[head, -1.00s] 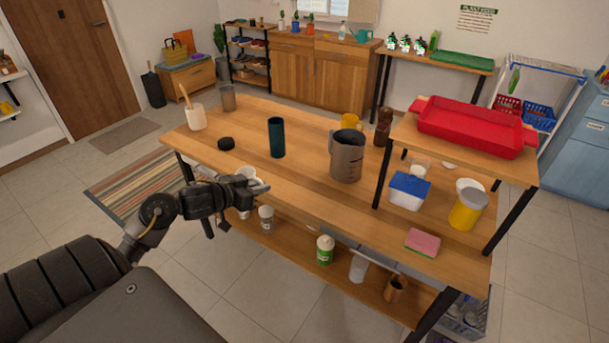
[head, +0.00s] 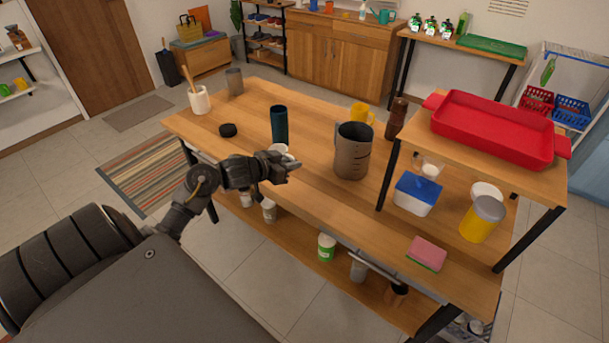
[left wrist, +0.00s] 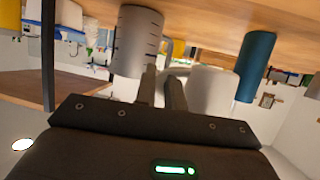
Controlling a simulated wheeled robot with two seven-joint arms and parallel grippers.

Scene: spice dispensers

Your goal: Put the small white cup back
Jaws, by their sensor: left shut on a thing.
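My left gripper (head: 290,164) is shut on the small white cup (head: 278,149) above the tabletop's near edge. Most of the cup is hidden behind the gripper in the head view. In the left wrist view the white cup (left wrist: 210,92) is large and close, beside the gripper's fingers (left wrist: 162,88). A dark blue tumbler (head: 279,124) stands just behind the gripper, and a grey measuring jug (head: 352,152) stands to its right. My right gripper is out of view.
The wooden table (head: 318,200) has free room in front of the jug. A raised shelf with a red tray (head: 495,128) stands at the right, with a blue-lidded box (head: 416,193) and yellow shaker (head: 481,220) below. A pink sponge (head: 427,253) lies near the front edge.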

